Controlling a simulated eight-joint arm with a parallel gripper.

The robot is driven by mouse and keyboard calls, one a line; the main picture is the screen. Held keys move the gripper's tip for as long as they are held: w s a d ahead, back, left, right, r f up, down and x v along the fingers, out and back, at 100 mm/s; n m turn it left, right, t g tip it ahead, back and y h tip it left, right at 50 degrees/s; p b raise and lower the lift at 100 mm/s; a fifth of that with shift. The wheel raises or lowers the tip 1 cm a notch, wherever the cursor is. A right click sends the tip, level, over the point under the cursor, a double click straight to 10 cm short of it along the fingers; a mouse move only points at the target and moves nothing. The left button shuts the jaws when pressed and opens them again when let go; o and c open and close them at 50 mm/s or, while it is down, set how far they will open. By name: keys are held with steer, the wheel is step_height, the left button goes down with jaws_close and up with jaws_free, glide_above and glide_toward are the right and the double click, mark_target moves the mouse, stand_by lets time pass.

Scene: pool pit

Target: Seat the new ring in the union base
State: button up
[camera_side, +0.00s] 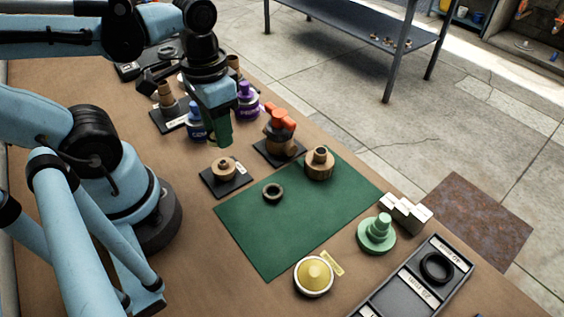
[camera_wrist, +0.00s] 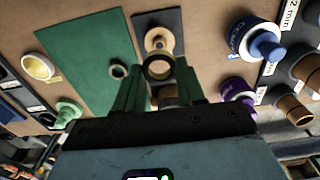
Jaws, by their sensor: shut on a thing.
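My gripper (camera_wrist: 158,78) has its green fingers closed on a dark olive ring (camera_wrist: 158,67); the fingers also show in the side view (camera_side: 217,130), where the ring is a small shape at their tips. The ring is held in the air. A tan round fitting with a raised centre, apparently the union base (camera_side: 223,168), sits on a small black plate (camera_side: 240,182), below and slightly right of my fingertips. In the wrist view the fitting (camera_wrist: 158,40) shows just above the held ring, which overlaps its near side. Another dark ring (camera_side: 273,191) lies flat on the green mat (camera_side: 290,230).
A tan collar (camera_side: 319,163) stands on the mat's far edge. An orange-handled valve (camera_side: 280,130) and blue (camera_side: 196,122) and purple (camera_side: 246,100) bottles stand close to my gripper. A yellow-topped tub (camera_side: 314,275), green stepped piece (camera_side: 377,232) and tray (camera_side: 405,290) holding a black ring lie front right.

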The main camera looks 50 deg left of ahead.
mark_target(224, 162)
steer(key=shift+f, duration=2.35)
steer(key=shift+f, duration=1.05)
steer(key=o, duration=1.4)
steer(key=shift+r, duration=4)
steer(key=shift+w, duration=0.1)
